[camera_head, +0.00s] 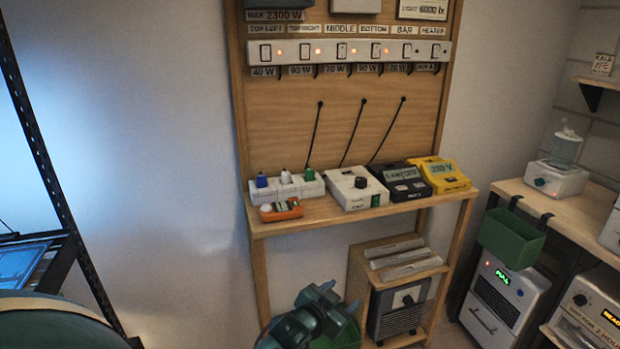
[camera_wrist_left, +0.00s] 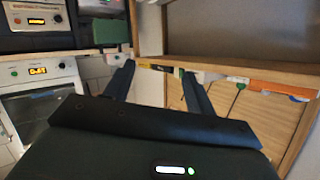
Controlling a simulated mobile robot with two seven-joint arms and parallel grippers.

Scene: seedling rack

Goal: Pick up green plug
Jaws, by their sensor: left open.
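The green plug (camera_head: 308,174) stands upright at the right end of a white socket strip (camera_head: 290,189) on the wooden bench shelf, beside a white plug (camera_head: 285,177) and a blue plug (camera_head: 261,180). My left gripper (camera_head: 326,294) is below and in front of the shelf, well apart from the plug. In the left wrist view its two fingers (camera_wrist_left: 160,82) are spread with nothing between them. I cannot make out the green plug for sure in that view. My right gripper is not in view.
An orange tray (camera_head: 281,211) sits in front of the strip. A white box with a dial (camera_head: 356,187), a black meter (camera_head: 402,181) and a yellow meter (camera_head: 440,175) stand to the right. Cables hang behind. A heater (camera_head: 397,308) stands under the shelf; a green bin (camera_head: 511,238) hangs right.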

